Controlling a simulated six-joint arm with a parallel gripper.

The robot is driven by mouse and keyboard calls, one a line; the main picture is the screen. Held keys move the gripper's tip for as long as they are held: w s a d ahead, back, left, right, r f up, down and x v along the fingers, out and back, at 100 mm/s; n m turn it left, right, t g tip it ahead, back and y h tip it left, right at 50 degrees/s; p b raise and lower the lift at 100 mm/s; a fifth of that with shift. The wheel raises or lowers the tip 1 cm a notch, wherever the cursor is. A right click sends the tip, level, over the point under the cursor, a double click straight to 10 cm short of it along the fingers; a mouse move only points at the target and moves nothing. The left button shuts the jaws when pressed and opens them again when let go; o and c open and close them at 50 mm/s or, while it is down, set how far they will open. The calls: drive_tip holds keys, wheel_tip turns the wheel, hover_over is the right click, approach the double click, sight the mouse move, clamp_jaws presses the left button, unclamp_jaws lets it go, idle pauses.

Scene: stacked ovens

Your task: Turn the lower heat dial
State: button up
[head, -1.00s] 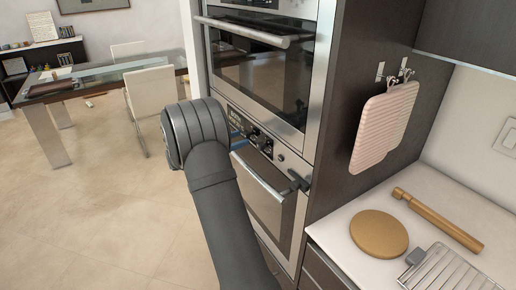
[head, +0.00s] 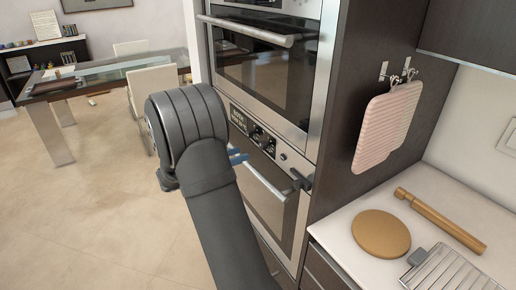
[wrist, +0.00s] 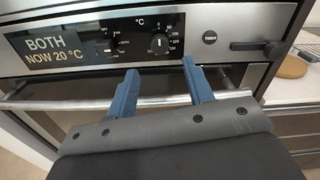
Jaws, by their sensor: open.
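The heat dial (wrist: 158,43) of the lower oven is a dark round knob with a light pointer mark, inside a ring of numbers under a °C sign. In the head view the dark dials (head: 269,147) show on the lower control panel. My gripper (wrist: 161,82) has two blue fingers, spread apart and empty, in front of the panel. The fingertips sit below the heat dial in the wrist view, one to each side of it. No contact with the dial is visible. In the head view my arm partly hides the gripper (head: 238,156).
A second dial (wrist: 110,46) is left of the heat dial, beside a display (wrist: 56,50) reading "BOTH NOW 20 °C". The oven door's bar handle (wrist: 70,103) runs below the panel, behind the fingers. A dark latch-like piece (wrist: 257,47) sticks out at right.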

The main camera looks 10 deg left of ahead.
sight(261, 147)
drive_tip(key=x, duration=0.8)
drive_tip(key=shift+w, duration=0.1)
drive_tip(key=shift+c, duration=0.2)
drive_tip(key=c, duration=1)
